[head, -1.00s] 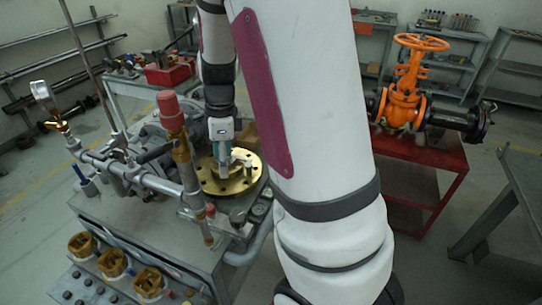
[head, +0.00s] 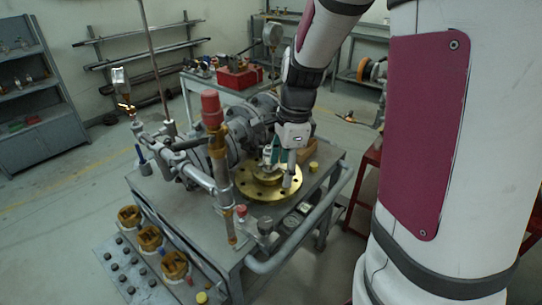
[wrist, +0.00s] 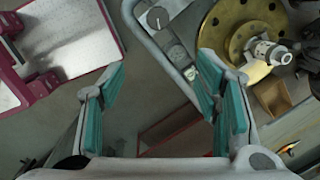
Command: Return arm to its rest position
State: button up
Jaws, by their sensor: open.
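My gripper (head: 284,160) hangs from my arm in the head view, in front of or above the brass flange (head: 246,187) on the grey workbench. In the wrist view my gripper (wrist: 160,80) has its two teal-padded fingers spread wide, with nothing between them but floor. The brass flange (wrist: 222,22) lies beyond the right finger there, with a pale metal fitting (wrist: 262,52) on it. I cannot tell from the head view whether a finger touches anything. My upper arm fills the right of the head view.
A red table (head: 366,172) is partly hidden behind my arm. A red toolbox (head: 240,76) stands behind. Floor at left is clear.

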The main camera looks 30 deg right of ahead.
jog(key=s+a+r+n+t, duration=0.2)
jog(key=s+a+r+n, duration=0.3)
jog(key=s+n, duration=0.3)
jog(key=s+a+r+n+t, duration=0.2)
jog(key=s+a+r+n, duration=0.3)
jog(key=n, duration=0.8)
jog(key=s+r, duration=0.3)
jog(key=shift+a+n+h, duration=0.35)
jog(key=shift+n+h, duration=0.05)
